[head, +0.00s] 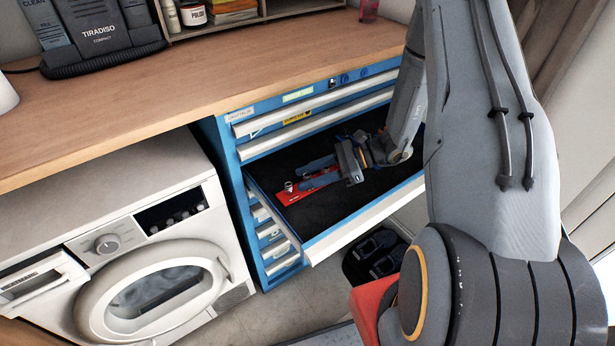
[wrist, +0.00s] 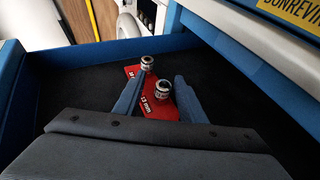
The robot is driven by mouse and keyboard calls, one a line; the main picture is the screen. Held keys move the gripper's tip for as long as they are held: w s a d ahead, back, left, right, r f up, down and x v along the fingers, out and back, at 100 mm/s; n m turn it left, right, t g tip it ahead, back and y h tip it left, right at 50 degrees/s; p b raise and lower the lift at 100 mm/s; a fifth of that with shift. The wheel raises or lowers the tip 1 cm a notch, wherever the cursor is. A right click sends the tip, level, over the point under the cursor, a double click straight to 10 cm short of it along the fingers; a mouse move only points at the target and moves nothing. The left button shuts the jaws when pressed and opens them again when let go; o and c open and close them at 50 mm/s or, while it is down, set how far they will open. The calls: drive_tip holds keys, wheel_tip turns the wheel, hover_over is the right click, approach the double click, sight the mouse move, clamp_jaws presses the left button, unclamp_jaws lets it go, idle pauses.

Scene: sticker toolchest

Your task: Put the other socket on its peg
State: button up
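A red socket rail (head: 293,197) lies on the dark floor of the open drawer. It also shows in the wrist view (wrist: 154,108), with white size labels, one reading 13 mm. Two silver sockets show there: a farther one (wrist: 147,64) at the rail's far end and a nearer one (wrist: 163,89) beside the 13 mm label. My gripper (wrist: 160,76) is open, its blue fingers either side of the nearer socket, with gaps on both sides. In the head view my gripper (head: 301,180) reaches low over the rail. Whether either socket sits on a peg cannot be told.
The blue drawer's front wall (head: 365,217) and side walls surround my gripper. Closed drawers (head: 315,121) are above it. A white washing machine (head: 120,240) stands left, under a wooden worktop (head: 200,85). The drawer floor beside the rail is largely clear.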

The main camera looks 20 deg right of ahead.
drive_tip(key=shift+d, duration=0.1)
drive_tip(key=b+v, duration=0.1)
drive_tip(key=v, duration=0.5)
drive_tip(key=shift+d+r+b, duration=0.1)
drive_tip(key=shift+d+b, duration=0.2)
drive_tip(key=shift+b, duration=0.1)
drive_tip(key=shift+s+d+r, duration=0.2)
drive_tip(key=shift+d+r, duration=0.1)
drive_tip(key=shift+d, duration=0.1)
drive_tip(key=s+a+r+n+g+h, duration=0.1)
drive_tip(key=s+a+r+n+h, duration=0.2)
drive_tip(key=n, duration=0.7)
drive_tip(key=s+a+r+n+g+h, duration=0.1)
drive_tip(key=s+a+r+n+h, duration=0.2)
drive_tip(key=s+r+n+h, duration=0.5)
drive_tip(key=s+n+h, duration=0.2)
drive_tip(key=s, duration=0.2)
drive_tip(key=shift+a, duration=0.35)
